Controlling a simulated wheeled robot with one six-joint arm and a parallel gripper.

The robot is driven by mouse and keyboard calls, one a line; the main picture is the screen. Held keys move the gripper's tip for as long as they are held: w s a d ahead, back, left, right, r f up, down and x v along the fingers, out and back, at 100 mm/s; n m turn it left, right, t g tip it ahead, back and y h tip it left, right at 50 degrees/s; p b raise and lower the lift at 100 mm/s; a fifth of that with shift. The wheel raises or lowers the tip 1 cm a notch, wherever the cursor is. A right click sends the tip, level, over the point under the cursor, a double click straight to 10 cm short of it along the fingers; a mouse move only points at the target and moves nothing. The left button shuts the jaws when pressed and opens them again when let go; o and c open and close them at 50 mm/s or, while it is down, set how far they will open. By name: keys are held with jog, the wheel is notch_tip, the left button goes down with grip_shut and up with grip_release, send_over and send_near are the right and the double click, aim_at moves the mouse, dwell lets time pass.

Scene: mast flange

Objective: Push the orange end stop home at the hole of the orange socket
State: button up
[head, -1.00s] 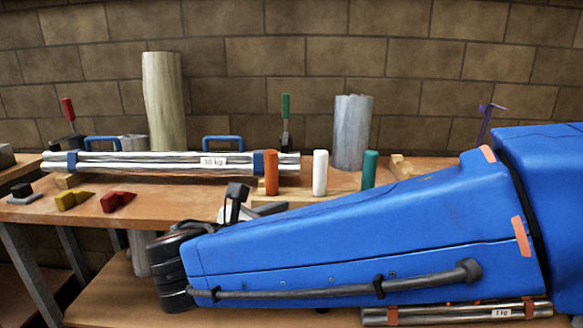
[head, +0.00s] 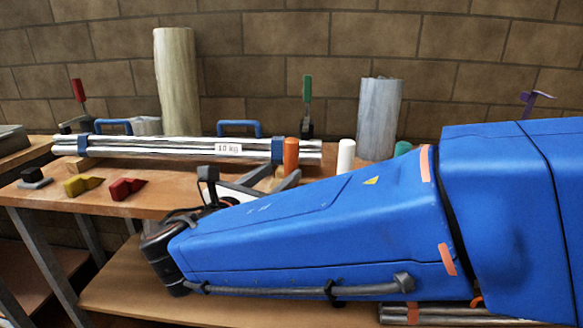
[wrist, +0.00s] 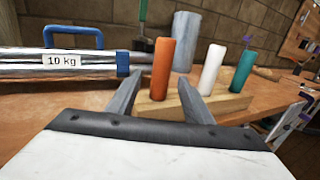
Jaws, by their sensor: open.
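An orange upright cylinder (head: 291,157), the only piece that looks like the orange end stop, stands at the left of a wooden block. It also shows in the wrist view (wrist: 162,68). My gripper (wrist: 161,82) is open and empty, its two grey fingers pointing at the orange cylinder, one toward each side of its lower part. I cannot tell whether they touch it. In the head view my gripper (head: 284,174) is just below the cylinder, with the wrist partly hidden behind my blue arm. I cannot make out an orange socket or its hole.
A white cylinder (wrist: 212,68) and a teal one (wrist: 241,70) stand on the same wooden block (wrist: 232,102), right of the orange one. A bundle of metal bars marked 10 kg (head: 190,148) lies to the left. Yellow (head: 82,186) and red (head: 126,187) pieces lie on the bench.

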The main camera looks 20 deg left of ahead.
aim_at(287, 168)
jog(key=w, duration=0.4)
jog(key=shift+w+d, duration=0.3)
jog(key=shift+d, duration=0.05)
jog(key=shift+w+d+f, duration=0.1)
jog(key=shift+w+d, duration=0.1)
jog(key=shift+w, duration=0.65)
jog(key=shift+w+d, duration=0.15)
jog(key=shift+w, duration=0.7)
jog(key=shift+w+d+f, duration=0.1)
jog(key=shift+w+d, duration=0.1)
jog(key=shift+w, duration=0.65)
grip_shut()
